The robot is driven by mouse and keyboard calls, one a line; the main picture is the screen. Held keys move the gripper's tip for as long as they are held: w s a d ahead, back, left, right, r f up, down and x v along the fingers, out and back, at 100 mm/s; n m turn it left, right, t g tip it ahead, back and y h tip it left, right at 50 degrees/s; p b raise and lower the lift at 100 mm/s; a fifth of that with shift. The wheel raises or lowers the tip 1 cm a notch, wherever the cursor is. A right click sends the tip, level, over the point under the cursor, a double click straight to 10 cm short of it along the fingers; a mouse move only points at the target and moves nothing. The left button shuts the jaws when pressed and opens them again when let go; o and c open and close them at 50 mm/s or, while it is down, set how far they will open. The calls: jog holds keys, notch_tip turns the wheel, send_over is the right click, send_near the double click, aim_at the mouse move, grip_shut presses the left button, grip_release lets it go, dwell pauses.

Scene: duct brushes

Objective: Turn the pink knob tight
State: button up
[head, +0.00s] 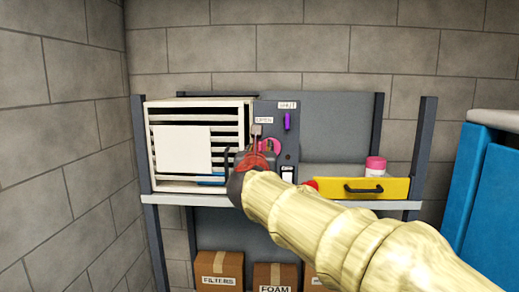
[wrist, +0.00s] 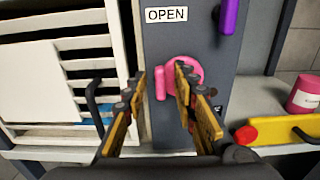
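The pink knob (wrist: 190,70) is on the dark grey panel (wrist: 195,23), below the label "OPEN" (wrist: 166,15). It has a round body and an upright pink bar (wrist: 160,84) at its left. In the head view the knob (head: 272,144) is partly hidden by my gripper (head: 258,152). In the wrist view my gripper (wrist: 160,72) is open, its fingers pointing at the panel. The bar shows between the fingers, and the right finger covers part of the round body. I cannot tell whether either finger touches the knob.
A purple handle (head: 288,121) is above the knob. A white slatted unit (head: 197,104) with a blank white sheet (head: 183,150) stands left. A yellow drawer front (head: 393,188) and a pink-and-white jar (head: 375,166) are right. Cardboard boxes (head: 219,268) sit below the shelf (head: 180,199).

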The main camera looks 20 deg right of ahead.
jog(key=shift+c, duration=0.3)
grip_shut()
jog(key=shift+b, duration=0.3)
jog(key=shift+f+m+b, duration=0.15)
jog(key=shift+m+b, duration=4.5)
jog(key=shift+m, duration=1.3)
jog(key=shift+f+m+b, duration=0.2)
jog(key=shift+m+b, duration=4.4)
jog(key=shift+m, duration=1.4)
jog(key=shift+f+m+b, duration=0.15)
jog(key=shift+m+b, duration=4.5)
jog(key=shift+m, duration=1.3)
